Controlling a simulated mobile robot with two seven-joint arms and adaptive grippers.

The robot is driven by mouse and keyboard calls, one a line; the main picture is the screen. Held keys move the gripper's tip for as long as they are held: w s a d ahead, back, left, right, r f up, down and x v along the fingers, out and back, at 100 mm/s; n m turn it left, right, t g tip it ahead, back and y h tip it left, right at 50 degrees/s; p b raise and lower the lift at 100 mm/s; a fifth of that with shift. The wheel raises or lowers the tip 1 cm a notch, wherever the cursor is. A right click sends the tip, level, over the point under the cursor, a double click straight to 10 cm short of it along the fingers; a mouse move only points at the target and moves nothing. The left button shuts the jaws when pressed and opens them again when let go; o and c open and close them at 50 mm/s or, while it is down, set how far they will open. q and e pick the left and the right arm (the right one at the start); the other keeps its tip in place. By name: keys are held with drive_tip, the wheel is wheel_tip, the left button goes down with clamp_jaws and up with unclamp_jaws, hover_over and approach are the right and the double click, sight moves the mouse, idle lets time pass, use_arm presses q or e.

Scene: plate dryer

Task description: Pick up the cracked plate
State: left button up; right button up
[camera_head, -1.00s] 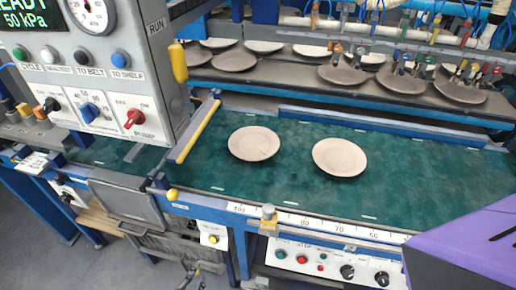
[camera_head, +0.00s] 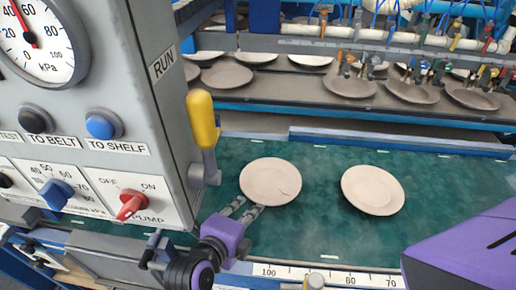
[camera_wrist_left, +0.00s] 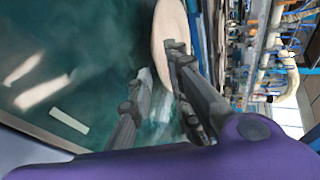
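Two pale round plates lie on the green belt (camera_head: 325,220). The left one, the cracked plate (camera_head: 280,175), has a thin dark line near its lower right rim. The other plate (camera_head: 372,190) lies apart to its right and shows no clear crack. My left gripper (camera_head: 248,207) is at the cracked plate's lower left rim, its fingers apart. In the left wrist view the gripper (camera_wrist_left: 158,62) is open, with a pale plate (camera_wrist_left: 167,22) beside and partly behind one finger. Contact cannot be told. My right gripper is out of view.
A grey control panel (camera_head: 95,160) with a gauge and a yellow-handled lever (camera_head: 203,120) stands close to the left arm. A ruled front rail (camera_head: 330,276) edges the belt. Behind, a shelf (camera_head: 300,90) holds several plates under hoses.

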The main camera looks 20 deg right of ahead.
sight(256, 202)
use_arm(q)
drive_tip(key=shift+x, duration=0.9)
drive_tip(key=x, duration=0.4)
drive_tip(key=shift+f, duration=0.25)
drive_tip(key=shift+c, duration=0.5)
clamp_jaws()
drive_tip(key=shift+r, duration=0.1)
